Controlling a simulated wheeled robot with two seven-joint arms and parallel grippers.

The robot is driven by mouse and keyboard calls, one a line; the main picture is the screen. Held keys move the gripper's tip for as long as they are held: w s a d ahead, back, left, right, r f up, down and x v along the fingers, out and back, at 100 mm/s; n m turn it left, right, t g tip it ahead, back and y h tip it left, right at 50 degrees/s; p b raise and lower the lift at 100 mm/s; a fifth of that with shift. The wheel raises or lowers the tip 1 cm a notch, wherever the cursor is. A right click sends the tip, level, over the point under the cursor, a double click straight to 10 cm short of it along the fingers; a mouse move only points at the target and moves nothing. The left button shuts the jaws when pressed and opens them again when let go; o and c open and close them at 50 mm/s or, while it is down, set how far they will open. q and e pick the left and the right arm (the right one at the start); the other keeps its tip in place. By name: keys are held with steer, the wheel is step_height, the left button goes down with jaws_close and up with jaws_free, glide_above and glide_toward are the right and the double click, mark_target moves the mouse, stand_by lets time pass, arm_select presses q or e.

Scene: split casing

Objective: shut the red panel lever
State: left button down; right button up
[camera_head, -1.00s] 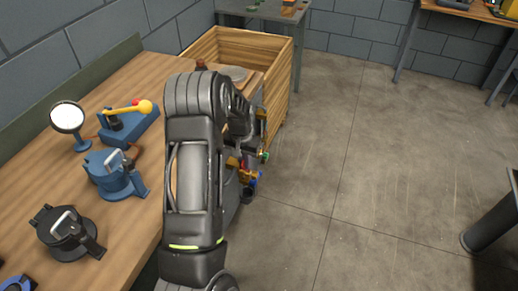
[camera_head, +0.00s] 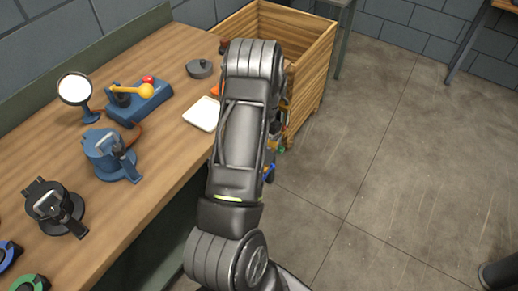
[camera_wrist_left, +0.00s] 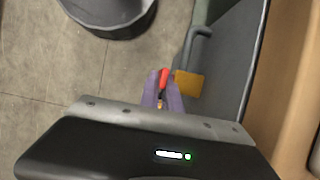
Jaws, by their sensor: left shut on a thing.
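In the left wrist view the red lever (camera_wrist_left: 164,75) shows as a small red handle between the purple fingers of my left gripper (camera_wrist_left: 162,92). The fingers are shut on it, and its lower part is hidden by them. A yellow-orange block (camera_wrist_left: 188,84) is just right of the fingers, in front of a grey panel-like surface (camera_wrist_left: 228,62). In the head view my arm covers the gripper and the red lever. Only small coloured parts (camera_head: 269,173) show at the arm's right edge. My right gripper is not in view.
A wooden bench (camera_head: 150,65) on the left holds a blue box with a yellow lever (camera_head: 138,105), a round mirror-like disc (camera_head: 74,88), a blue latched device (camera_head: 110,157), a black one (camera_head: 52,208) and a white tray (camera_head: 201,115). A wooden crate (camera_head: 312,70) stands behind. Floor at right is open.

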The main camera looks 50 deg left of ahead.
arm_select(q)
steer(key=c, duration=1.8)
jaws_free()
steer(key=shift+w+f, duration=0.1)
steer(key=shift+c, duration=0.2)
steer(key=b+v, duration=0.1)
steer(key=v, duration=0.6)
steer(key=shift+r, duration=0.4)
steer(key=shift+w+a, duration=0.15)
